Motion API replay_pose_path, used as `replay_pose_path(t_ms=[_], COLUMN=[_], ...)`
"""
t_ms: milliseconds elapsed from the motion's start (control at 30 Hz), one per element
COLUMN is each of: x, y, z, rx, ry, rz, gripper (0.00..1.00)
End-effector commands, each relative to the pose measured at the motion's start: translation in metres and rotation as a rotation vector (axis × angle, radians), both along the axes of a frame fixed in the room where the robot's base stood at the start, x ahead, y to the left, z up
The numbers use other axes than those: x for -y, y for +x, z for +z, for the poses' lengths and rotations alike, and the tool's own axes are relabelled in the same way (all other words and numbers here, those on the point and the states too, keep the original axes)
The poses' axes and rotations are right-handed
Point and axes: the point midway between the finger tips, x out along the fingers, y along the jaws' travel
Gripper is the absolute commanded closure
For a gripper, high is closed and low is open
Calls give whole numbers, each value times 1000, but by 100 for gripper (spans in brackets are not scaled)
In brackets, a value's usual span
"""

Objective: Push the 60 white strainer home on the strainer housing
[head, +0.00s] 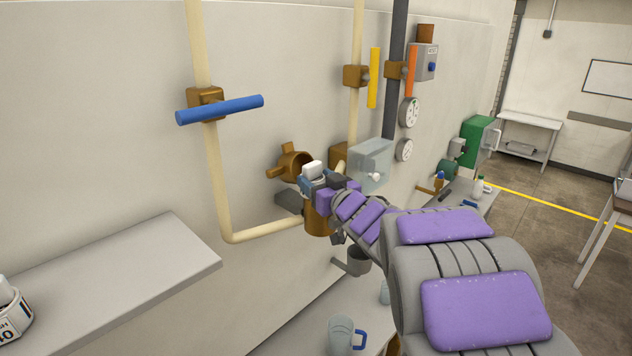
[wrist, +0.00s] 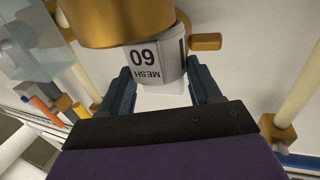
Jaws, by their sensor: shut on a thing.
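The white strainer with the "60 MESH" label (wrist: 152,62) is between the two fingers of my gripper (wrist: 158,86), which is shut on it. In the head view the strainer's white end (head: 312,169) shows at my gripper (head: 318,186). The brass strainer housing (head: 292,164), with lugs at its sides, is on the wall just behind it. In the wrist view the housing (wrist: 125,20) fills the top, and the strainer's labelled part meets or overlaps its edge. I cannot tell how deep the strainer sits; the contact is hidden.
A blue-handled valve (head: 220,109) and cream pipes are on the wall at left. A grey shelf (head: 130,275) juts out at lower left, with a "40" strainer (head: 14,318) on it. A clear jug (head: 341,333) stands below. A clear box (head: 370,163) is right of the gripper.

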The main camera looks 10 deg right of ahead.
Motion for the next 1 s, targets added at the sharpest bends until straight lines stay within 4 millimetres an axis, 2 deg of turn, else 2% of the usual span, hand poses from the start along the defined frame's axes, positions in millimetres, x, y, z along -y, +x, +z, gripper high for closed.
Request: replay_pose_path(t_ms=[1000], x=[21], y=[0], z=[0], rx=[1], ry=[10], rz=[1], gripper=[67])
